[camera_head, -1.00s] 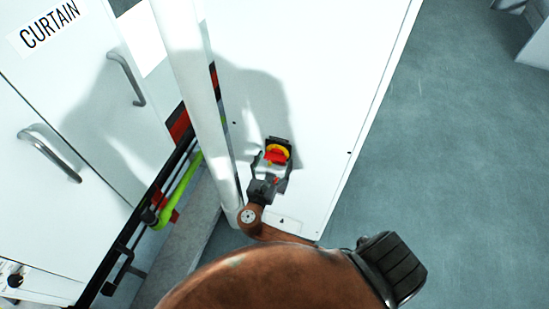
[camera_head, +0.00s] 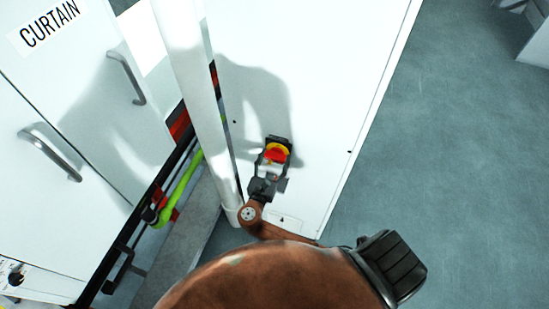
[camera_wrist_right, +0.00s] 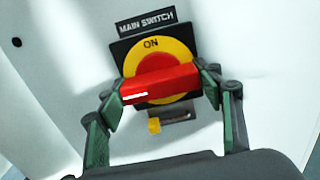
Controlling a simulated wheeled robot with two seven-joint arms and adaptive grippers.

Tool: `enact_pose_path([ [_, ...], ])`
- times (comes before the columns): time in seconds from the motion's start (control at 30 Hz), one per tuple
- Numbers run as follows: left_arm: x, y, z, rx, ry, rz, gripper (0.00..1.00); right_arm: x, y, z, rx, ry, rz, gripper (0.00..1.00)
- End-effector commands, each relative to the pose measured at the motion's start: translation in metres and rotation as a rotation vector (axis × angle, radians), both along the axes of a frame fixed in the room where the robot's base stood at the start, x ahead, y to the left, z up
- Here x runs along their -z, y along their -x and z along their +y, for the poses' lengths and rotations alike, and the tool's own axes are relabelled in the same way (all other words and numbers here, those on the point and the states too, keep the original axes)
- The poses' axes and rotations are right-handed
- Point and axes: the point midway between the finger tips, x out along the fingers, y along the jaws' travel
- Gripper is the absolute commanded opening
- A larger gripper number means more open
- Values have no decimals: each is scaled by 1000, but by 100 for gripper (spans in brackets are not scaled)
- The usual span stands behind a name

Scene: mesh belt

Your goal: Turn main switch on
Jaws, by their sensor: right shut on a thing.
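The main switch is a red handle (camera_wrist_right: 160,82) on a round yellow plate (camera_wrist_right: 181,57) with a black square backing. The word ON stands at its top, and a "MAIN SWITCH" label (camera_wrist_right: 147,21) sits above. The handle lies crosswise, about parallel to the label. My right gripper (camera_wrist_right: 160,92) is shut on the handle, one finger at each end. In the head view, the red handle (camera_head: 276,153) shows on the white panel, with my right gripper (camera_head: 270,170) reaching it from below. My left gripper is not in view.
A small yellow tab (camera_wrist_right: 154,126) sits just below the switch. A white post (camera_head: 190,95) stands close left of my right arm. White cabinet doors with grey handles (camera_head: 127,78) are at left. Open grey floor (camera_head: 450,170) lies to the right.

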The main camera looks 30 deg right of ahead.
Motion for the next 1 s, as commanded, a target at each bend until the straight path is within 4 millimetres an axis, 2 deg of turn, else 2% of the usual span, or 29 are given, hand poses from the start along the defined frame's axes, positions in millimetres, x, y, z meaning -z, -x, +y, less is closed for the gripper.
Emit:
enact_pose_path([
  [0.43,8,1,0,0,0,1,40,1,0,0,-2,-83,-98,36],
  [1.0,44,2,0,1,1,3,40,3,0,-1,1,-417,-494,36],
])
